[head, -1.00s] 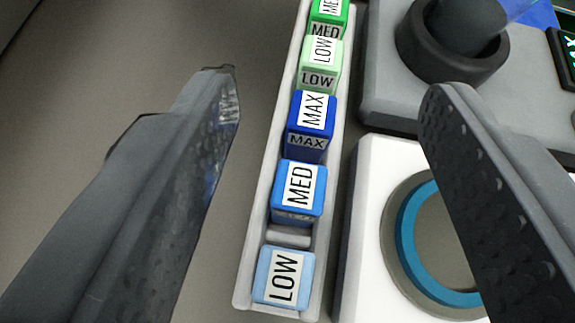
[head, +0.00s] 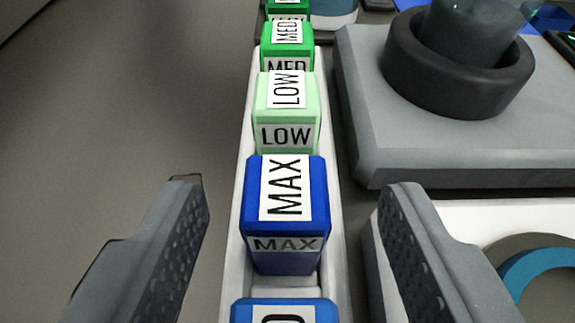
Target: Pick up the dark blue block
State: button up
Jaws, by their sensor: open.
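The dark blue block (head: 285,222), labelled MAX on its top and front, stands upright in a narrow white tray (head: 236,250). My gripper (head: 292,188) is open, with one finger on each side of the tray. The dark blue block is between the two fingers in the picture, with a visible gap on both sides. I see no contact. The lower part of the block is inside the tray.
A light green LOW block (head: 287,115) and a green MED block (head: 287,45) stand behind it in the tray. A mid-blue block (head: 284,312) is in front. A grey base (head: 430,145) with a dark ring (head: 457,70) is close on the right. Bare grey surface lies left.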

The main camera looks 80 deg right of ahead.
jog(key=shift+w+d+f, duration=0.1)
jog(key=shift+d+f, duration=0.1)
jog(key=shift+d, duration=0.25)
jog(key=c, duration=1.1)
